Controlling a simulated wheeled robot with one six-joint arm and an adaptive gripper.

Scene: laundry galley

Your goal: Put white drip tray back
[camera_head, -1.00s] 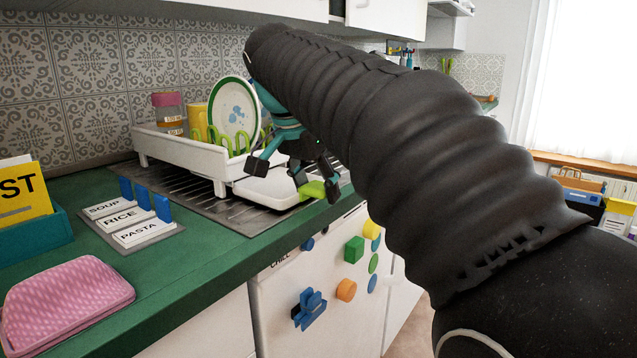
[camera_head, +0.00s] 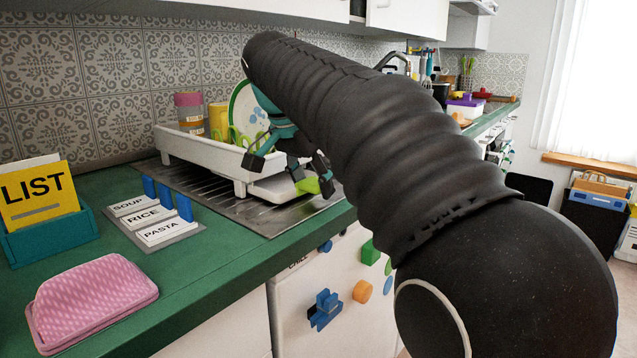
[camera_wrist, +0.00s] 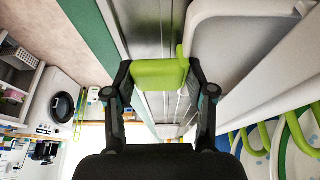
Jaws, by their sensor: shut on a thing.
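The white drip tray (camera_head: 268,190) lies low at the right end of the white dish rack (camera_head: 200,160), partly under it. Its green tab (camera_head: 309,186) points to the counter's front. My gripper (camera_head: 290,172) is shut on this tab. In the wrist view the green tab (camera_wrist: 160,74) sits between the two fingers of my gripper (camera_wrist: 160,80), and the white tray (camera_wrist: 235,50) extends to the upper right. My arm hides part of the rack and the tray's far side in the head view.
The rack stands on a ribbed metal drainboard (camera_head: 225,208) and holds a plate (camera_head: 246,108) and a yellow cup (camera_head: 218,120). Label cards (camera_head: 150,215), a list holder (camera_head: 45,235) and a pink pouch (camera_head: 92,300) occupy the green counter's left. Its front edge is close.

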